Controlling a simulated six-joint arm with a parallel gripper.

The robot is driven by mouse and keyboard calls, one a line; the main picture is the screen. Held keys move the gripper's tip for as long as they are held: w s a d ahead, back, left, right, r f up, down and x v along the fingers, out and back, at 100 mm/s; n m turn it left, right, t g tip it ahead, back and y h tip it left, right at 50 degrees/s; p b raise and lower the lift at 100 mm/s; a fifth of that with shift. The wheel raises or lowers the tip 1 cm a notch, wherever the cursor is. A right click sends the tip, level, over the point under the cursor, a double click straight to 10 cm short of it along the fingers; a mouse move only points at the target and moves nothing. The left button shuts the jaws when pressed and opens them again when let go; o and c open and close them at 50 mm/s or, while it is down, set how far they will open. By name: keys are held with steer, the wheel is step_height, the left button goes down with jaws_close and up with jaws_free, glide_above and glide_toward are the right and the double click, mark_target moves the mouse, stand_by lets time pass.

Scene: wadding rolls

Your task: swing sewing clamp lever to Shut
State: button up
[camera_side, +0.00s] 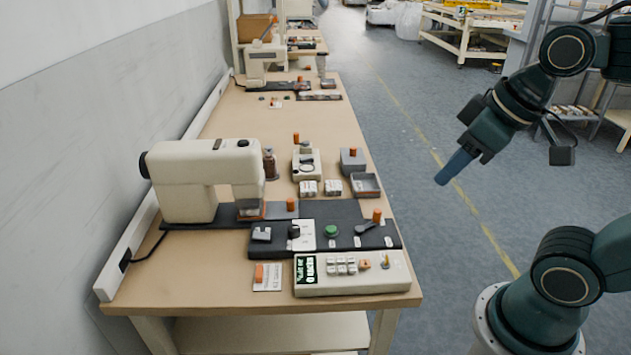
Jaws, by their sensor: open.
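A dark control panel (345,212) lies on the bench in front of the sewing machine (210,178). At its right end is a dark lever (366,228) with an orange knob (377,215). Another orange knob (291,204) stands by the machine's needle end. No label is legible, so I cannot tell for certain which one is the clamp lever or its setting. My gripper (447,178) is open, with blue fingers pointing down-left. It hangs in the air to the right of the bench, apart from the panel and levers.
A keypad box (350,274) with a green display sits at the bench's front edge. A green button (331,231) and a dark knob (294,231) are on the panel. Small boxes and a grey tray (365,185) stand behind it.

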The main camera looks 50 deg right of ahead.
steer(key=w+d+f+n+g, duration=0.3)
steer(key=w+d+n, duration=0.15)
steer(key=w, duration=0.55)
steer(key=n+g, duration=0.2)
steer(key=n, duration=0.3)
glide_above(377, 210)
step_height(377, 210, down, 10)
steer(key=shift+m, duration=0.25)
step_height(377, 210, down, 14)
steer(key=shift+r, duration=0.2)
jaws_close()
